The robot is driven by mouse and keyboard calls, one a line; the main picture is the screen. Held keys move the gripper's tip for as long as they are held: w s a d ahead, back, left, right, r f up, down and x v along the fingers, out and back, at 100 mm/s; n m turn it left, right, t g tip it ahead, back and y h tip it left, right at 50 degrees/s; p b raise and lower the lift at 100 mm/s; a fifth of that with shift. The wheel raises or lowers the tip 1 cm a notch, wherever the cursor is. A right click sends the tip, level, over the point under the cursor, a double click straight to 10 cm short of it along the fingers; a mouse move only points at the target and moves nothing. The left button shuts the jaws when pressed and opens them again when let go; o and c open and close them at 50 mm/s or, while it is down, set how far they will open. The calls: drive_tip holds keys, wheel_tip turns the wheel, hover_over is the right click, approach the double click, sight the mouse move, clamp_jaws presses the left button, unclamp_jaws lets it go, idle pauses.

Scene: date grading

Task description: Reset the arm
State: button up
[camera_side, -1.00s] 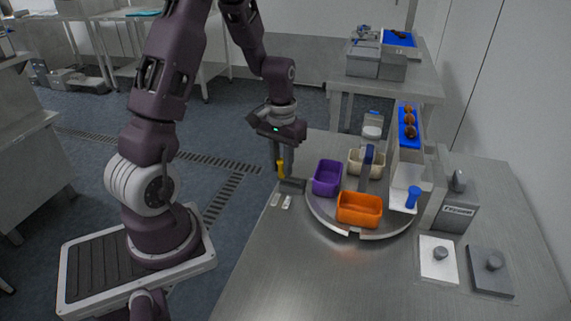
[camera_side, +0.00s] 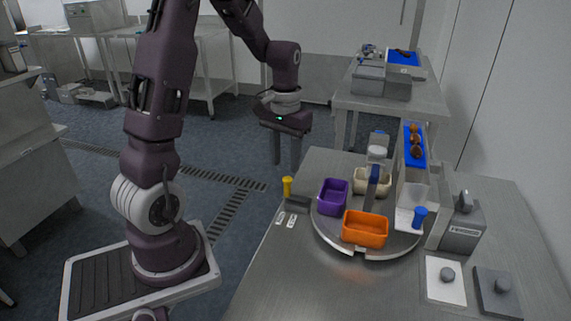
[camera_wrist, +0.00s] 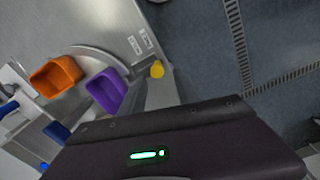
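My gripper (camera_side: 286,152) is raised at the left edge of the steel table in the side view. Its two fingers point down with a gap between them, and nothing shows in it. Below it, apart from the fingertips, a yellow knob (camera_side: 287,187) stands upright on a dark grey base.
Right of the knob, a round turntable (camera_side: 331,235) carries a purple bin (camera_side: 333,198), an orange bin (camera_side: 365,229) and a cream bin (camera_side: 371,183). A chute with a blue strip (camera_side: 414,155) holds brown dates. The air left of the table is clear.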

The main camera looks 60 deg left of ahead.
drive_tip(key=s+d+r+m+t, duration=0.2)
drive_tip(key=s+d+r, duration=0.1)
drive_tip(key=d+r, duration=0.6)
drive_tip(key=s+d+r+m+t, duration=0.3)
drive_tip(key=s+d, duration=0.6)
drive_tip(key=s, duration=0.3)
drive_tip(key=shift+s+d+r+m+t, duration=0.15)
drive_tip(key=shift+r+m+t, duration=0.15)
drive_tip(key=shift+r+m, duration=0.25)
